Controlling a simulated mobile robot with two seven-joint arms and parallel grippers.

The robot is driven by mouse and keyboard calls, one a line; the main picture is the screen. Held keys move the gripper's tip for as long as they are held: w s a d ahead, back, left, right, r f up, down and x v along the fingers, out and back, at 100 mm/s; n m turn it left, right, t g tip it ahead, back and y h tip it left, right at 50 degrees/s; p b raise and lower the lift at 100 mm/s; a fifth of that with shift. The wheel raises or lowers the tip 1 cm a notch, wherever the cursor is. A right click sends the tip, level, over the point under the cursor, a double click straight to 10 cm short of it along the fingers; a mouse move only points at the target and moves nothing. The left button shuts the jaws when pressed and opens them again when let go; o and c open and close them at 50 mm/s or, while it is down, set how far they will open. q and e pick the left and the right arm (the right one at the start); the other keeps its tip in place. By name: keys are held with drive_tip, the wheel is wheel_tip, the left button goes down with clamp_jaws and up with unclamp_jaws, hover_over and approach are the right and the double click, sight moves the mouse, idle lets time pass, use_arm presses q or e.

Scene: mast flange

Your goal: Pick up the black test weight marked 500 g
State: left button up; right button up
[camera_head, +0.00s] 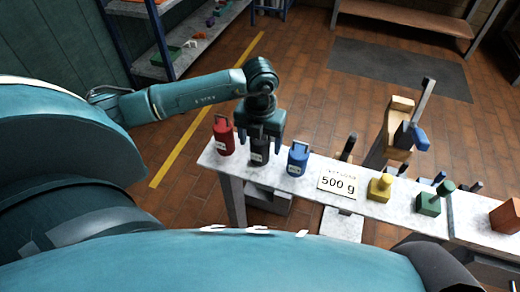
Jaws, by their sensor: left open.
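The black test weight (259,157) stands on the narrow grey bench, between a red weight and a blue weight. A small pale label shows on its front, too small to read. My left gripper (259,146) is directly over it, pointing down. Its jaws are open, with one finger on each side of the weight. The gripper hides the weight's top and handle. I cannot tell whether the fingers touch it. A card (338,182) reading "500 g" lies on the bench to the right. My right gripper is not in view.
The red weight (223,138) stands close on the left and the blue weight (298,160) close on the right. Yellow (380,188) and green (430,204) handled pieces stand farther right on the bench (310,188). A shelf (190,45) stands behind. Open floor lies beyond the bench.

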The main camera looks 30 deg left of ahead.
use_arm(q)
drive_tip(key=shift+f, duration=0.2)
drive_tip(key=shift+r, duration=0.1)
drive_tip(key=c, duration=1.4)
